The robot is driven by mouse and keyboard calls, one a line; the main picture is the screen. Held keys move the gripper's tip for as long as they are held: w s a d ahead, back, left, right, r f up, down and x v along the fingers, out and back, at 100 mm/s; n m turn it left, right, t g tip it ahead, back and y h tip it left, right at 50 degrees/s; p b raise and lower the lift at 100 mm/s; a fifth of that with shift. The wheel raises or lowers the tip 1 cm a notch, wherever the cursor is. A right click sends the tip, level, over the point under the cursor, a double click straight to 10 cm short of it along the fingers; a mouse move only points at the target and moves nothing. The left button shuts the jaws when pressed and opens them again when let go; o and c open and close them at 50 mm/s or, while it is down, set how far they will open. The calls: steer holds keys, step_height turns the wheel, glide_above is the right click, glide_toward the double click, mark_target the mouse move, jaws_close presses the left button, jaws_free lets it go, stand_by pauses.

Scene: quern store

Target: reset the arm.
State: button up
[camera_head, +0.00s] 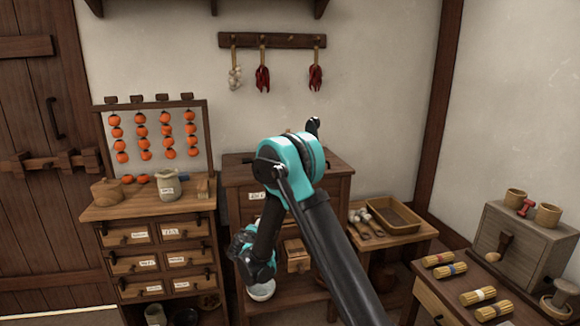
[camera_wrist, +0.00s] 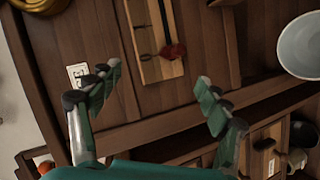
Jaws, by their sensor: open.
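My arm reaches from the bottom of the head view up to a teal joint and bends back down in front of the middle cabinet (camera_head: 332,178). My gripper (camera_wrist: 157,92) is open in the wrist view, its two dark green fingers spread wide. Nothing is held between them. Beyond the fingers, a pale wooden strip with a dark red piece (camera_wrist: 172,51) shows against brown wood. In the head view the arm hides much of the middle cabinet, and the fingertips are hard to make out.
A left chest of drawers (camera_head: 130,240) carries a sack (camera_head: 168,187) below a rack of orange fruit. A low table at right centre holds a shallow tray (camera_head: 386,216). Bundles (camera_head: 450,270) lie at the right beside a grey box (camera_head: 520,245). A pale bowl (camera_wrist: 300,46) shows in the wrist view.

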steer(key=s+d+r+m+g, duration=0.2)
steer(key=s+d, duration=0.3)
steer(key=d, duration=0.4)
steer(key=s+d+r+m+g+h, duration=0.1)
steer(key=s+d+r+m+g, duration=0.15)
steer(key=s+d, duration=0.4)
steer(key=s+d+r+m+g, duration=0.1)
steer(key=s+d+m, duration=0.2)
steer(key=d, duration=0.7)
steer(key=s+d+f+m+g+y, duration=0.1)
steer(key=s+d+m+g, duration=0.1)
steer(key=s, duration=1)
steer(key=s+d+f+m+g+y, duration=0.2)
steer(key=s+d+m, duration=0.1)
steer(key=s, duration=1)
steer(key=shift+s+d+f, duration=0.25)
steer(key=shift+d, duration=0.4)
steer(key=shift+m, duration=0.25)
